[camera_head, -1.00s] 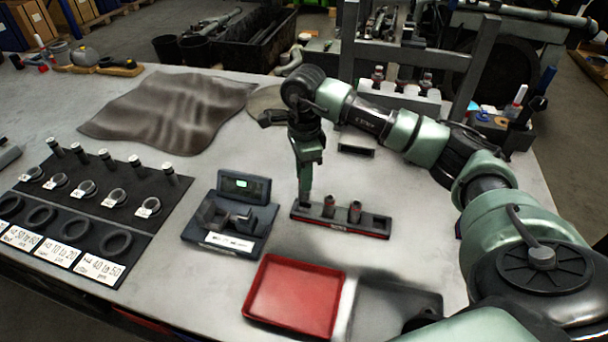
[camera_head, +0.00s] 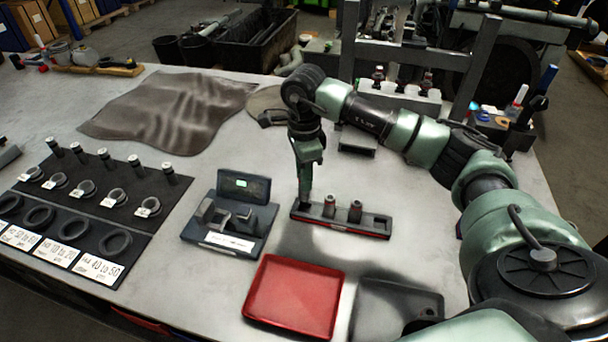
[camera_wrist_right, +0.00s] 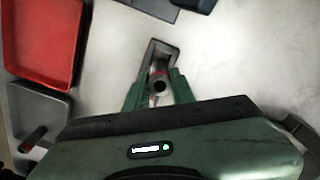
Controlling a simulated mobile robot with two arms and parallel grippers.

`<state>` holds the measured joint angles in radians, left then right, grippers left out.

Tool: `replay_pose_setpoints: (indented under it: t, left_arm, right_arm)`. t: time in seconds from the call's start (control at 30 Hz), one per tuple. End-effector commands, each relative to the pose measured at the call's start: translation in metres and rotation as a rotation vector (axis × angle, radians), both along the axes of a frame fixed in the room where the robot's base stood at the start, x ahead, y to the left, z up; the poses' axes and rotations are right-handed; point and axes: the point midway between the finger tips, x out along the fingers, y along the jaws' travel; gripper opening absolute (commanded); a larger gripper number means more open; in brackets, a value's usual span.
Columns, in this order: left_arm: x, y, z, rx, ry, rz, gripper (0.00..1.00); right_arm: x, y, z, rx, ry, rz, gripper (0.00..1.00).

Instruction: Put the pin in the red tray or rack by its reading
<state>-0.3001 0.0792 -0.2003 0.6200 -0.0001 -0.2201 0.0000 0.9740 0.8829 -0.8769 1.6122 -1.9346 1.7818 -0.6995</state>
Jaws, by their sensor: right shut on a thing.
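My right gripper (camera_head: 305,198) points straight down at the left end of the narrow pin rack (camera_head: 375,224). In the right wrist view its fingers (camera_wrist_right: 159,84) are shut on a pin (camera_wrist_right: 159,86), seen end-on over the rack's end slot (camera_wrist_right: 158,52). I cannot tell whether the pin is seated or lifted. Two more grey pins, the first (camera_head: 329,207) and the second (camera_head: 355,212), stand upright in the rack. The red tray (camera_head: 294,297) is empty in front; it also shows in the wrist view (camera_wrist_right: 45,40). The gauge's green display (camera_head: 241,184) is unreadable. My left gripper is out of view.
The gauge (camera_head: 230,225) stands left of the rack. A dark tray (camera_head: 390,305) lies right of the red tray. A black mat (camera_head: 125,180) at the left holds rings, pins and range labels. A brown cloth (camera_head: 165,110) lies behind. Bare table separates the gauge and rack.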

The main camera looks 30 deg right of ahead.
Motion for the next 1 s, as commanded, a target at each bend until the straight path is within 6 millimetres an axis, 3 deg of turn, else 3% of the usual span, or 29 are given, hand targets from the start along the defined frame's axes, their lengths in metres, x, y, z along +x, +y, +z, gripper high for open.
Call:
replay_pose_setpoints:
  t: [1.0]
  left_arm:
    - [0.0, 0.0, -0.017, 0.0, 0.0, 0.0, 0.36]
  right_arm:
    - [0.0, 0.0, -0.019, 0.0, -0.001, 0.0, 0.0]
